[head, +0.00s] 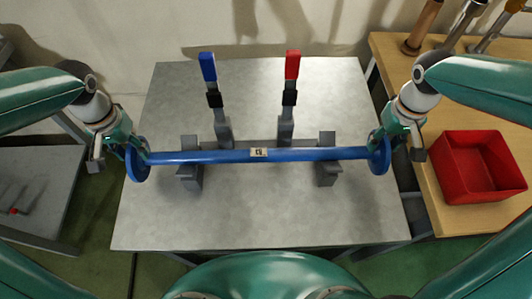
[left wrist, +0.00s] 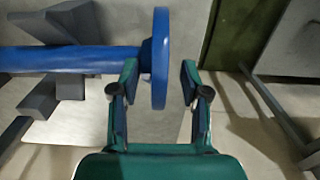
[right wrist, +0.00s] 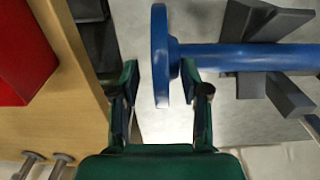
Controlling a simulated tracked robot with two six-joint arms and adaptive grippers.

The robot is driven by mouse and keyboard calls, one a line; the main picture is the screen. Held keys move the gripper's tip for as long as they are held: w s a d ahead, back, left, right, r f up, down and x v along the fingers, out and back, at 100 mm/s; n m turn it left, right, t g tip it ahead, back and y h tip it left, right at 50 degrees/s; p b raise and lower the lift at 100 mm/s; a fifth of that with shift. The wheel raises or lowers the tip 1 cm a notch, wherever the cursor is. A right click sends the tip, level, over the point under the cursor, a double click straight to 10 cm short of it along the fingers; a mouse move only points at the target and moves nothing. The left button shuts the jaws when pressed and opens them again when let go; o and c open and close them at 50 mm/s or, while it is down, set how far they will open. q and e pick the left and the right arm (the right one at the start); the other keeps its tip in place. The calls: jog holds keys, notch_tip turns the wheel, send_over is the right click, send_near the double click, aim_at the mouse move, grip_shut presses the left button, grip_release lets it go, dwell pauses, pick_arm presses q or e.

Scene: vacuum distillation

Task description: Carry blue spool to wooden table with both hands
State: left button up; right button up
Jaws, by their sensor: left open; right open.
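The blue spool (head: 222,156), a long blue bar with a round flange at each end, lies across two grey supports on a grey metal table (head: 300,230). My left gripper (head: 134,146) is open at the left flange; in the left wrist view its fingers (left wrist: 160,88) stand on either side of the flange (left wrist: 160,55). My right gripper (head: 388,138) is open at the right flange; in the right wrist view its fingers (right wrist: 160,85) are on either side of the flange (right wrist: 160,50). The wooden table (head: 455,222) is at the right.
A red bin (head: 478,168) sits on the wooden table, with several tools (head: 422,25) at its back. Two upright clamps, one with a blue handle (head: 207,66) and one with a red handle (head: 292,64), stand behind the spool. Another grey table (head: 45,195) is at the left.

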pick_arm(q)
grip_shut()
pick_arm(e)
grip_shut()
pick_arm(q)
jog(key=shift+w+r, duration=0.1)
jog(key=shift+r, duration=0.1)
pick_arm(e)
jog(key=shift+w+r, duration=0.1)
jog(key=shift+r, duration=0.1)
pick_arm(q)
jog(key=shift+r, duration=0.1)
pick_arm(e)
jog(key=shift+r, duration=0.1)
